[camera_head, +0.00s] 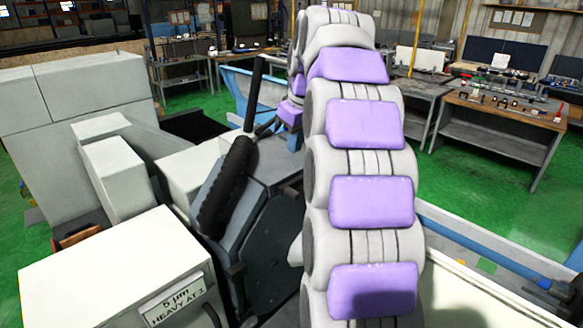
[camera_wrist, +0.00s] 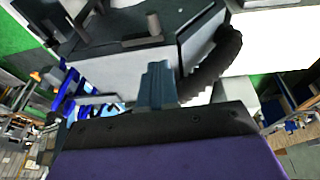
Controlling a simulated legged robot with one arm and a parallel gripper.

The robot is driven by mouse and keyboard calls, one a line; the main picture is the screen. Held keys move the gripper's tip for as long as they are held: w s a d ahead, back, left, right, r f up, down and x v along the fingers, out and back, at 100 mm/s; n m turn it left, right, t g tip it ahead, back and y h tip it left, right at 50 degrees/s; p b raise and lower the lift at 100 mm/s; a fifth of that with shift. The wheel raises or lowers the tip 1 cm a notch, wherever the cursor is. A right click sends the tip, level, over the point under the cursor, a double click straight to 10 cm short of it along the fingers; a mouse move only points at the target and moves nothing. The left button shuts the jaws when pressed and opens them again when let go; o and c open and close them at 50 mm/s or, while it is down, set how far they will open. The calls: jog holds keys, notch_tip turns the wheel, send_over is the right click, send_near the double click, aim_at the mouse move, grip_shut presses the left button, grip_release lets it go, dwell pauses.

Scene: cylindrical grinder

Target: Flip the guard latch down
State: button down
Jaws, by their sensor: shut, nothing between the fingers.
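The grinder's dark grey guard housing (camera_head: 268,245) stands left of my arm in the head view. A black upright lever (camera_head: 254,92) rises above it. In the wrist view, a short grey peg (camera_wrist: 153,24) stands by a dark flat bar (camera_wrist: 142,42) on the machine. I cannot tell for certain which part is the guard latch. My gripper (camera_wrist: 155,68) shows in the wrist view with its blue-grey fingers together and nothing between them. Its tips are just below the bar in the picture; I cannot tell whether they touch the machine. My arm hides part of the machine in the head view.
A black ribbed hose (camera_head: 226,185) runs along the guard and shows close right of my fingers in the wrist view (camera_wrist: 215,65). A cream cabinet (camera_head: 110,275) stands at front left. A workbench (camera_head: 500,115) with small parts stands far back right, with green floor before it.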

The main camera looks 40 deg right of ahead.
aim_at(290, 191)
jog(key=x, duration=0.4)
jog(key=p+x, duration=0.1)
jog(key=x, duration=0.3)
jog(key=s+p+x, duration=0.1)
jog(key=x, duration=0.4)
jog(key=shift+d+f, duration=0.1)
jog(key=shift+d, duration=0.25)
jog(key=shift+d+f, duration=0.25)
jog(key=shift+f, duration=0.1)
jog(key=shift+a, duration=0.1)
jog(key=shift+a, duration=0.15)
jog(key=shift+a+f+h+b, duration=0.1)
jog(key=shift+f+h+b, duration=0.2)
jog(key=shift+b, duration=0.15)
